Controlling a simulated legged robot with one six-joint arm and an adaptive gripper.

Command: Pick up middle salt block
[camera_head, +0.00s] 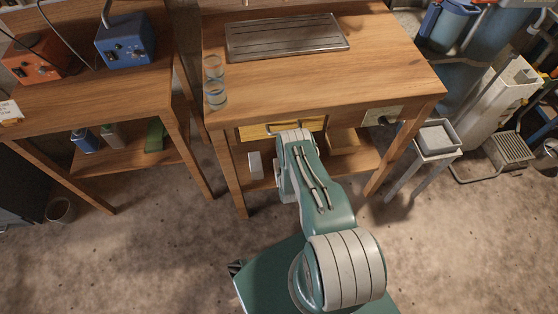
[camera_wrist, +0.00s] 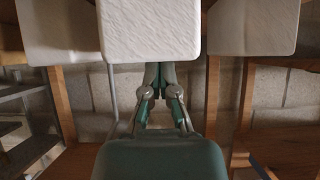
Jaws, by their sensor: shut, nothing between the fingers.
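Three pale, rough-faced salt blocks show along the top of the wrist view: the middle salt block (camera_wrist: 150,30), a left one (camera_wrist: 56,32) and a right one (camera_wrist: 253,28). The middle one looks largest, and its top is cut off by the frame. My gripper (camera_wrist: 161,72) is shut and empty. Its fingers reach up to the lower edge of the middle block in the picture; I cannot tell whether they touch it. In the head view one white block (camera_head: 255,165) shows under the table, left of my arm, which hides my gripper there.
The wooden table (camera_head: 400,80) bears a dark slatted tray (camera_head: 285,36) and glass jars (camera_head: 215,95). Its legs and lower shelf (camera_head: 350,165) bound the space around my arm. A small stand (camera_head: 437,137) is at right. The floor in front is mostly clear.

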